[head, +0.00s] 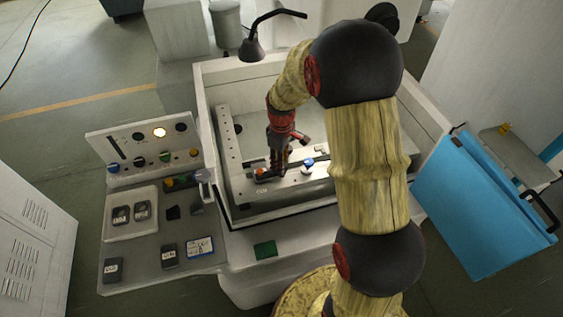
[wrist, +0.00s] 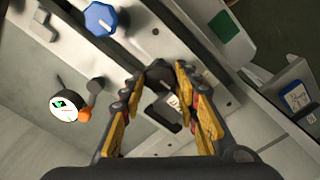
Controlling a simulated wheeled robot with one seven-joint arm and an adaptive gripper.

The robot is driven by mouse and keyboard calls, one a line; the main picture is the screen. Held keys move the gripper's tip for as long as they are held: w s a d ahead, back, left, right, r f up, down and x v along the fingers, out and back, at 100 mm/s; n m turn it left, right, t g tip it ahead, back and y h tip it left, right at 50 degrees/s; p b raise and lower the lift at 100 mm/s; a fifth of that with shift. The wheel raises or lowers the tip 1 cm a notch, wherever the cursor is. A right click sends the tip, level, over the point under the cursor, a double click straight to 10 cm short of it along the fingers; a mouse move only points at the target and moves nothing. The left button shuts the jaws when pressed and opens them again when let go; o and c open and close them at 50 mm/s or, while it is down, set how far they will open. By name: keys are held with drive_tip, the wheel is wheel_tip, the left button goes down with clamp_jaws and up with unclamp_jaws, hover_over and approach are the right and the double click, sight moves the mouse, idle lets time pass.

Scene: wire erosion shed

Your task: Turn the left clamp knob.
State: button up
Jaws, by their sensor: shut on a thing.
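My gripper (head: 278,166) reaches down into the tank of the machine, onto the pale clamp bar along its near side. In the wrist view my gripper (wrist: 160,76) has its yellow-padded fingers on either side of a dark knob (wrist: 158,72), shut on it. This knob is the left one of the two on the bar. A small dark block with a white label (wrist: 172,104) lies beside it, between the fingers. The blue knob (head: 307,163) stands to the right on the bar, apart from my gripper; it also shows in the wrist view (wrist: 100,18). The held knob is mostly hidden in the head view.
A round dial with an orange part (wrist: 63,109) stands near the fingers. The tank walls (head: 208,130) surround my gripper. A control panel (head: 145,150) is at left, a green plate (head: 265,250) on the front ledge, and a blue door (head: 480,205) at right.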

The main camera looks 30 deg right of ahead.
drive_tip(key=c, duration=0.5)
drive_tip(key=shift+m, duration=0.3)
drive_tip(key=m, duration=0.3)
drive_tip(key=shift+m, duration=0.3)
drive_tip(key=m+p, duration=0.1)
drive_tip(key=m, duration=0.3)
drive_tip(key=shift+m, duration=0.3)
drive_tip(key=m, duration=1)
drive_tip(key=shift+m, duration=0.3)
